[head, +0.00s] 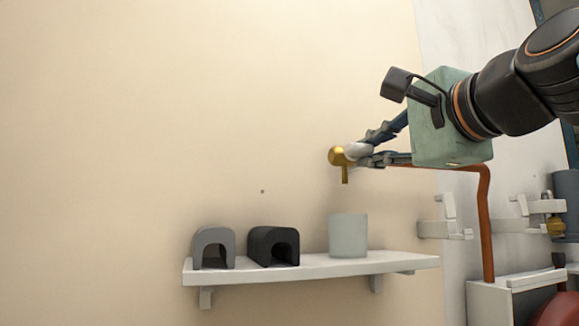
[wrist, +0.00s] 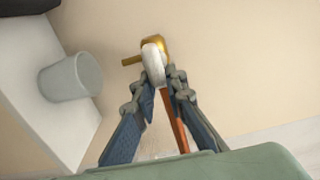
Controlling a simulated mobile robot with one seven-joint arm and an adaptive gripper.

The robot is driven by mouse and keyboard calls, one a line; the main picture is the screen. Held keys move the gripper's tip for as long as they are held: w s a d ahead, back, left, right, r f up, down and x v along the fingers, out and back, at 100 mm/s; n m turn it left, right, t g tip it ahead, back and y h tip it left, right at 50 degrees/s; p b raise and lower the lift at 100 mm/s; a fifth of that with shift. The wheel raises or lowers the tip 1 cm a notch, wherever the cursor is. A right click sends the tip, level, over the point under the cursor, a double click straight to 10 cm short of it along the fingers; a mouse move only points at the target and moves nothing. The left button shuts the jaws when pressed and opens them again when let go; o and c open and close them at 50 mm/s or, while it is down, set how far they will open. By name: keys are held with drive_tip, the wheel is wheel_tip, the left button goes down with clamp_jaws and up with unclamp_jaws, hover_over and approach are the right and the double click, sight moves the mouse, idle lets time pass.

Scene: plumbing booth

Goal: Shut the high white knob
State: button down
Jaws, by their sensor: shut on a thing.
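The high white knob (head: 358,151) sits on a brass tap (head: 338,155) whose spout points down, high on the cream wall above a shelf. My gripper (head: 366,153) reaches it from the right, and its fingers close around the knob. In the wrist view the white knob (wrist: 153,64) is between the fingertips of my gripper (wrist: 156,84), with the brass tap body (wrist: 154,46) just beyond it. The fingers hide part of the knob, so I cannot tell how far it is turned.
The white shelf (head: 310,270) below holds a grey arch block (head: 213,243), a black arch block (head: 272,240) and a pale cup (head: 348,236). A copper pipe (head: 487,230) runs right from the tap and bends down. White brackets (head: 448,222) stand near it. The wall at left is clear.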

drive_tip(key=shift+a+f, duration=0.2)
drive_tip(key=shift+a, duration=0.05)
drive_tip(key=c, duration=2)
unclamp_jaws()
drive_tip(key=shift+o, duration=0.3)
drive_tip(key=shift+a, duration=0.15)
drive_tip(key=shift+r, duration=0.1)
drive_tip(key=shift+s+d, duration=0.1)
drive_tip(key=shift+d, duration=0.1)
drive_tip(key=v, duration=1.2)
drive_tip(key=shift+o, duration=0.3)
